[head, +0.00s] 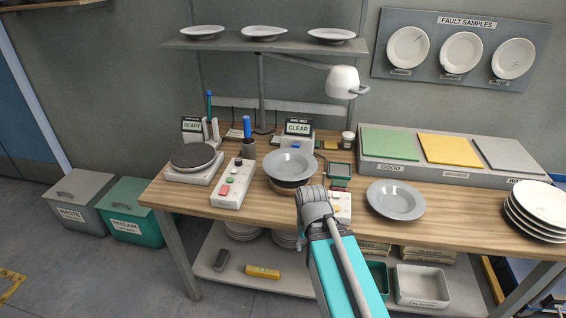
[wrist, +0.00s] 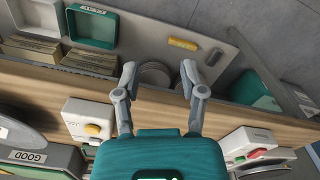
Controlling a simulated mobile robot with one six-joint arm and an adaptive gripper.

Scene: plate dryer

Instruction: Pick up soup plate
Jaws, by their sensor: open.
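Two grey, deep, wide-rimmed plates show in the head view, and both look like soup plates. One soup plate (head: 291,164) sits raised on a round stand near the table's middle. The other grey plate (head: 396,201) lies on the wood to the right. In the wrist view, my gripper (wrist: 159,72) is open and empty, its two fingers spread over the table's front edge. In the head view, my arm reaches up just in front of the middle plate, and its fingers cannot be made out.
A control box with coloured buttons (head: 233,184) and a hot-plate-like device (head: 194,160) stand left. Another box (wrist: 91,121) stands near my gripper. White plates (head: 539,207) are stacked far right. A lamp (head: 342,82) and a plate shelf (head: 265,44) overhang the back.

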